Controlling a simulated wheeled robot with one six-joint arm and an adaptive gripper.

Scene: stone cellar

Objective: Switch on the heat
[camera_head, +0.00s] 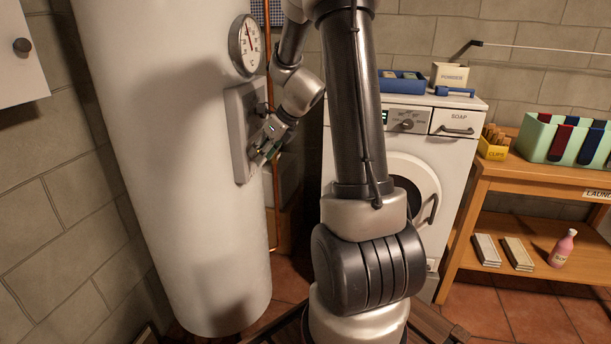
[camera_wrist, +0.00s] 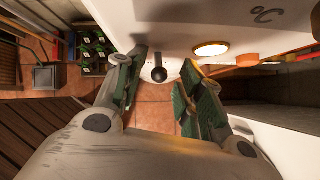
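A tall white tank (camera_head: 180,150) with a round dial gauge (camera_head: 247,45) stands at the left in the head view. A pale control panel (camera_head: 237,135) is on its side, below the gauge. My gripper (camera_head: 262,150) is at this panel and hides part of it. In the wrist view my gripper (camera_wrist: 156,70) is open, with its fingers apart. A dark ball-ended lever (camera_wrist: 159,74) shows between the fingertips; I cannot tell whether either finger touches it. A round amber-white lamp (camera_wrist: 210,48) is lit beside it. An orange part (camera_wrist: 248,61) is further right.
A washing machine (camera_head: 452,160) stands behind my arm. A wooden shelf table (camera_head: 540,178) at the right bears a green box (camera_head: 545,140). A copper pipe (camera_head: 274,200) runs beside the tank. A crate of bottles (camera_wrist: 94,52) shows at the upper left in the wrist view.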

